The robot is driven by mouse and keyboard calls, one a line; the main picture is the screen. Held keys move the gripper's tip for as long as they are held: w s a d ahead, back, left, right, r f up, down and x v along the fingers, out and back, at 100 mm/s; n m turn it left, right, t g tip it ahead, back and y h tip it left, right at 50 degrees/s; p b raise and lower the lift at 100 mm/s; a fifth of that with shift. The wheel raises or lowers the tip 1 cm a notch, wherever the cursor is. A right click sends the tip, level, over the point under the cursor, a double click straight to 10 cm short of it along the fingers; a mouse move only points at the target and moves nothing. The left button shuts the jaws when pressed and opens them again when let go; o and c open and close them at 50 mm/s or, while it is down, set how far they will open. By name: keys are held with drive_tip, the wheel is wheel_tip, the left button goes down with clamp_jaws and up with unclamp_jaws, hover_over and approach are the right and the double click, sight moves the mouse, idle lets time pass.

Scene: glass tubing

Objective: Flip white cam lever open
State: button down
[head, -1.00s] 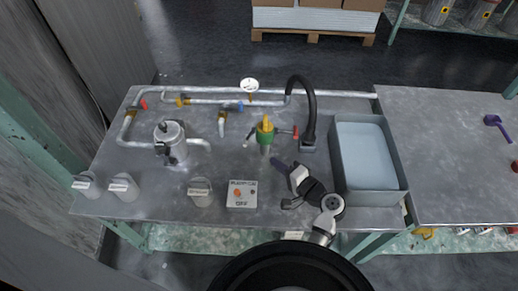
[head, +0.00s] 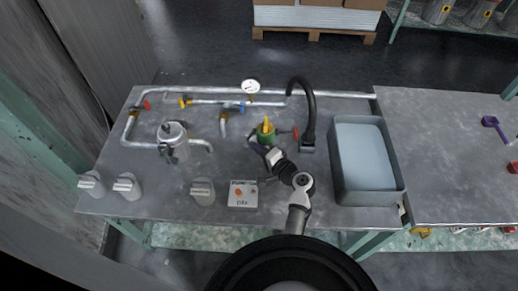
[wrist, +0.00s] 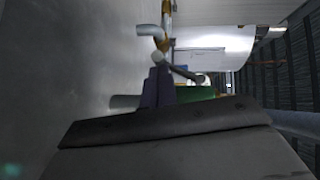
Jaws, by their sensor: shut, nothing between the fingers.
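A green and yellow fitting (head: 266,139) stands upright on the workbench, with a red lever (head: 294,133) on its right side. A small pale lever shows at the fitting's left side in the earlier head view; now I cannot pick it out clearly there. My gripper (head: 254,144) reaches in low at the fitting's front left. Its purple fingers (wrist: 157,88) are shut with nothing between them. In the wrist view they are in front of the green body (wrist: 195,93), partly hiding it. I cannot tell whether they touch the fitting or the lever.
A black curved hose (head: 309,105) rises right of the fitting, beside a grey bin (head: 399,180). Pipes with a gauge (head: 250,86) run behind. A button box (head: 243,194) and a grey container (head: 202,191) are in front.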

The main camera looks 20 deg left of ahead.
drive_tip(key=shift+s+a+f+m+y+b, duration=0.1)
drive_tip(key=shift+a+f+m+y+b, duration=0.25)
drive_tip(key=shift+b, duration=0.7)
drive_tip(key=shift+s+a+m+t+y+b, duration=0.1)
drive_tip(key=shift+a+m+t+y+b, duration=0.3)
drive_tip(key=shift+b, duration=0.7)
drive_tip(key=shift+s+a+r+b, duration=0.3)
drive_tip(key=shift+a+b, duration=0.25)
drive_tip(key=shift+b, duration=0.4)
drive_tip(key=shift+s+a+r+b, duration=0.15)
drive_tip(key=shift+a+r+b, duration=0.15)
drive_tip(key=shift+a, duration=0.2)
drive_tip(key=shift+s+a+r+b, duration=0.15)
drive_tip(key=shift+a+r, duration=0.15)
drive_tip(key=shift+a, duration=0.2)
drive_tip(key=shift+s+d+f, duration=0.2)
drive_tip(key=shift+s+d, duration=0.15)
drive_tip(key=shift+d, duration=0.1)
drive_tip(key=shift+m, duration=0.25)
drive_tip(key=b+v, duration=0.1)
drive_tip(key=v, duration=0.8)
drive_tip(key=w+b+v, duration=0.1)
drive_tip(key=v, duration=0.3)
drive_tip(key=shift+s+d+r+b, duration=0.15)
drive_tip(key=shift+d+r+b, duration=0.05)
drive_tip(key=shift+d+b, duration=0.2)
